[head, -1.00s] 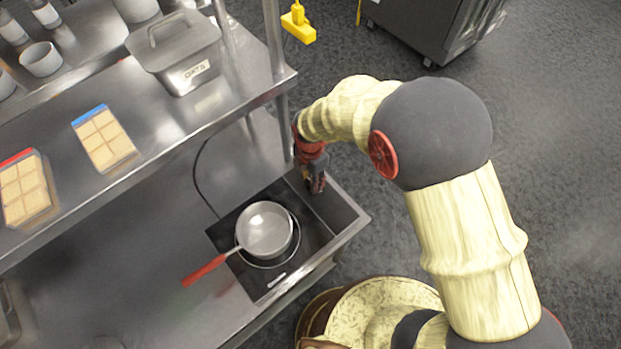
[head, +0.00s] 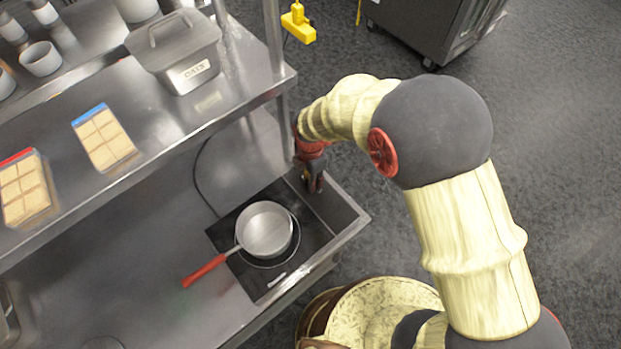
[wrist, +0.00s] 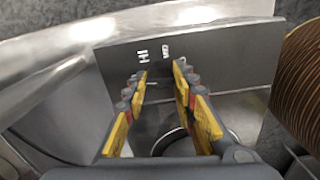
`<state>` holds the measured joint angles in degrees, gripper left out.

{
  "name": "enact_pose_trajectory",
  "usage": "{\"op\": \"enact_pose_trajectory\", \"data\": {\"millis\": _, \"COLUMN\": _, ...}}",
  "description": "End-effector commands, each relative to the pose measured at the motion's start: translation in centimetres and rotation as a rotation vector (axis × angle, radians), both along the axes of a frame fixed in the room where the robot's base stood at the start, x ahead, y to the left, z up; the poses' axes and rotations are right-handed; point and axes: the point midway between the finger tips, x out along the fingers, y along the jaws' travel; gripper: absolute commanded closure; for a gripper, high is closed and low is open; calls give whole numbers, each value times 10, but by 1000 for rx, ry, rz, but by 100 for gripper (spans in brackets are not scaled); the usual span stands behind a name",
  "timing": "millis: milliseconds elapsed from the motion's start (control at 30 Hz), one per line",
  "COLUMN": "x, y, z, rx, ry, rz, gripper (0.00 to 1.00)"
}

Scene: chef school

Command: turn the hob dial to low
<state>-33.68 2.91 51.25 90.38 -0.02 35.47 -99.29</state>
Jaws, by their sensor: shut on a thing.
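The black hob (head: 312,233) is set in the steel counter, and its dial is hidden by my gripper. My gripper (head: 316,186) is down at the hob's far right corner, beside the pan. In the wrist view, the yellow-padded fingers of my gripper (wrist: 160,76) stand on either side of the dial, which I cannot make out clearly between them. I cannot read the dial's setting.
A saucepan (head: 265,229) with a red handle stands on the hob, close to my gripper. A steel shelf (head: 170,135) with a lidded oats container (head: 185,55) and food packs overhangs the counter. A shelf post rises beside my wrist.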

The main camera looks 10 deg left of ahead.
Motion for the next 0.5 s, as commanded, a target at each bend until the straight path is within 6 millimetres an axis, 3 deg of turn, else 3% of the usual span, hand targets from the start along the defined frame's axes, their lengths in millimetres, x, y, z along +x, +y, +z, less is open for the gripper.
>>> {"op": "enact_pose_trajectory", "data": {"millis": 500, "x": 0, "y": 0, "z": 0, "rx": 0, "ry": 0, "rz": -460, "gripper": 99}}
